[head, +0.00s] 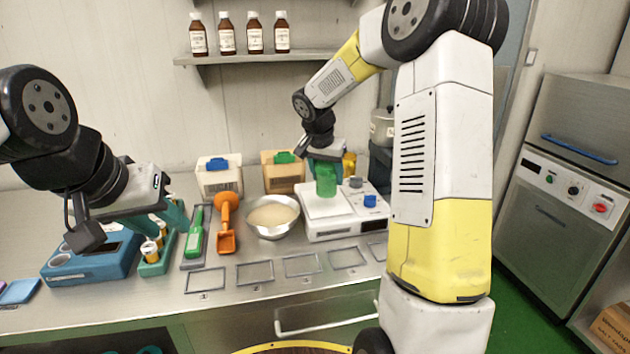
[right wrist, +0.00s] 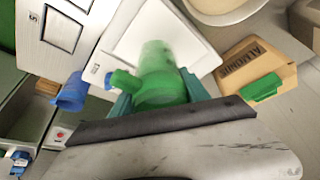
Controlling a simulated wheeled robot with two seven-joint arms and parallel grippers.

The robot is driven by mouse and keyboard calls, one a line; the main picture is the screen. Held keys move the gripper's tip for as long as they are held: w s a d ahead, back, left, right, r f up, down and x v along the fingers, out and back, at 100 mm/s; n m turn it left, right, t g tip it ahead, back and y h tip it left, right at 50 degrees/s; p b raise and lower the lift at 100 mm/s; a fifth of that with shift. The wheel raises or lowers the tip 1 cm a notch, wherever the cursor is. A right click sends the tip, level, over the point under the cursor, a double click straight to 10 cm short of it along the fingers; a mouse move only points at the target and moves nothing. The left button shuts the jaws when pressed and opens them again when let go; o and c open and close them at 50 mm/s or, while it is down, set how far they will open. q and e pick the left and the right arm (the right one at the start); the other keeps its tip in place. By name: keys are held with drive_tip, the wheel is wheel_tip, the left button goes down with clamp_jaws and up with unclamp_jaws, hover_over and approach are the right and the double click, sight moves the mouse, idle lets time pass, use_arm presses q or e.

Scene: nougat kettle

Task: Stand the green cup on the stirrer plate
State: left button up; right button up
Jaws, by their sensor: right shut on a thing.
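The green cup (head: 326,181) is held by my right gripper (head: 325,166) over the white top of the stirrer plate (head: 345,224). In the right wrist view, the cup (right wrist: 160,72) sits between the teal fingers of the gripper (right wrist: 160,98), with a green stub on its left side. The white plate top (right wrist: 125,45) lies right behind the cup. The cup looks roughly upright in the head view; I cannot tell whether its base touches the plate. My left gripper (head: 145,208) is at the left above the racks, its fingertips unclear.
A steel bowl (head: 273,216) of pale powder stands left of the stirrer plate. Bins (head: 219,180) are behind. Marked frames (head: 303,264) line the front.

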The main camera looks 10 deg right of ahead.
sight(327, 182)
drive_tip(key=shift+w+d, duration=0.15)
drive_tip(key=shift+w, duration=0.95)
drive_tip(key=shift+w+f, duration=0.1)
drive_tip(key=shift+f, duration=1.7)
drive_tip(key=shift+f, duration=0.1)
drive_tip(key=o, duration=1.6)
